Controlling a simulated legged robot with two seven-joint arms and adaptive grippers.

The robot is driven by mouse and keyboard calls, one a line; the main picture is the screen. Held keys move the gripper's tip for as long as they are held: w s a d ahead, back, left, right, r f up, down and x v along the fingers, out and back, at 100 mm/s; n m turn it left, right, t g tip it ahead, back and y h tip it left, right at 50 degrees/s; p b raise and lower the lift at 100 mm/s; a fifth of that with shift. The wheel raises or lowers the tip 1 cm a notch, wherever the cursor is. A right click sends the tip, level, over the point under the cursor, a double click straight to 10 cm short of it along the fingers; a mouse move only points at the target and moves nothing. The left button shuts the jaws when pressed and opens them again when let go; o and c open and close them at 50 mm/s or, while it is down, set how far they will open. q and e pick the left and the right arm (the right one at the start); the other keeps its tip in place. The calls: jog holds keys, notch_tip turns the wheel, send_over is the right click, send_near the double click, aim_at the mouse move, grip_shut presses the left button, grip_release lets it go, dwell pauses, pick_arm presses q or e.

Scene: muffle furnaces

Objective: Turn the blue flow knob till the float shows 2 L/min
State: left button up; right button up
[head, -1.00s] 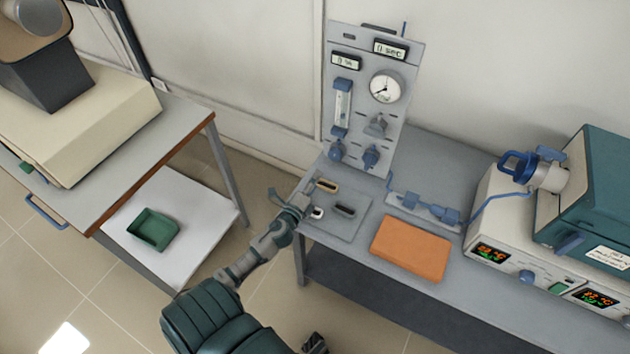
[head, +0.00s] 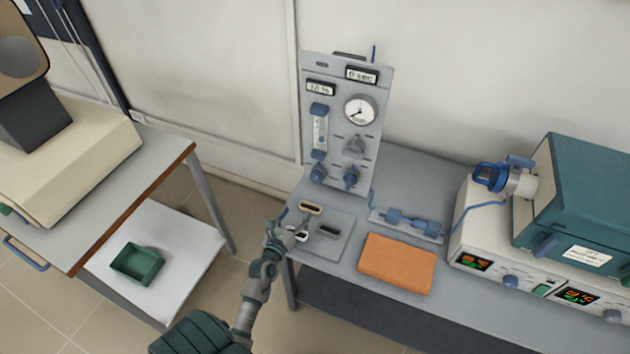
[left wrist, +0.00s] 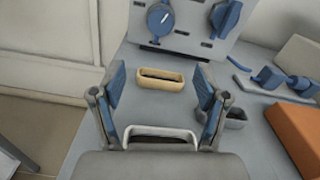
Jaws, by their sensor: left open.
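The grey gas panel (head: 340,165) stands upright at the back left of the bench. The flow tube (head: 320,132) is at its left; its float is too small to read. Below the tube is a blue knob (head: 318,173), with a second blue knob (head: 351,178) to its right. My left gripper (left wrist: 160,92) is open and empty, apart from the knobs, near the bench's front left corner. My right gripper is out of view.
A tan holder (head: 311,207), a white one (head: 300,236) and a dark grey one (head: 329,231) lie on a grey mat near my left gripper. An orange block (head: 397,264) and furnace (head: 580,205) stand to the right. A side table (head: 165,160) stands left.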

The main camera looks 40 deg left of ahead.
pick_arm(q)
send_near(315, 181)
jog(key=shift+w+a+r, duration=0.1)
jog(key=shift+w+a, duration=0.05)
jog(key=shift+w, duration=0.1)
jog(key=b+x, duration=0.2)
jog(key=x, duration=0.7)
jog(key=shift+w, duration=0.25)
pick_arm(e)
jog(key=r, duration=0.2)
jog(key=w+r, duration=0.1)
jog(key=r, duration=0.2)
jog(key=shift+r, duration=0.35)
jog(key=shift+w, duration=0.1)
pick_arm(q)
jog(key=c, duration=1.2)
jog(key=shift+o, duration=0.2)
jog(key=shift+r+p, duration=0.15)
jog(key=shift+p, duration=0.3)
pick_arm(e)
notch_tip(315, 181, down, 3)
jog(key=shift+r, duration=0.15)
